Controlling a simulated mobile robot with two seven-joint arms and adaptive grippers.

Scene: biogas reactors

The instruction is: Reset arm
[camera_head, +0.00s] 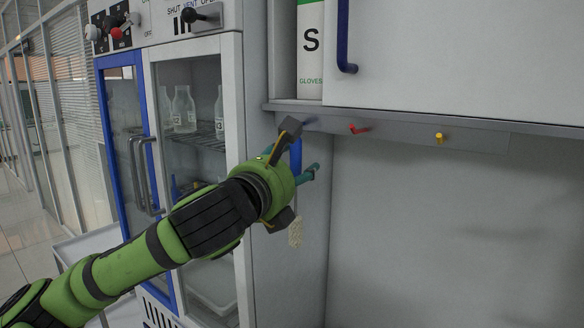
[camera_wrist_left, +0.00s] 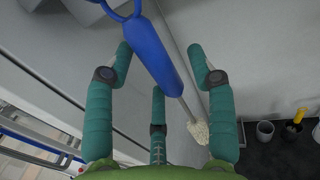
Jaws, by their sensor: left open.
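My left gripper (camera_head: 303,172) is at the side wall of the fridge-like cabinet, below the hook rail; it also shows in the left wrist view (camera_wrist_left: 160,62). Its teal fingers are spread open. A brush with a blue handle (camera_head: 296,154) and pale bristles hangs upright by the wall, partly hidden by the gripper. In the left wrist view, the blue handle (camera_wrist_left: 154,48) lies between the spread fingers, with a ring at its top and bristles beside the right finger. I cannot tell whether any finger touches it. My right gripper is not in view.
The grey rail (camera_head: 400,133) carries a red hook (camera_head: 359,129) and a yellow hook (camera_head: 439,138). A gloves box (camera_head: 310,55) stands above it. Glass-doored cabinet (camera_head: 190,130) is at left. Dark cups (camera_wrist_left: 265,131) stand at lower right in the wrist view. The wall right of the gripper is bare.

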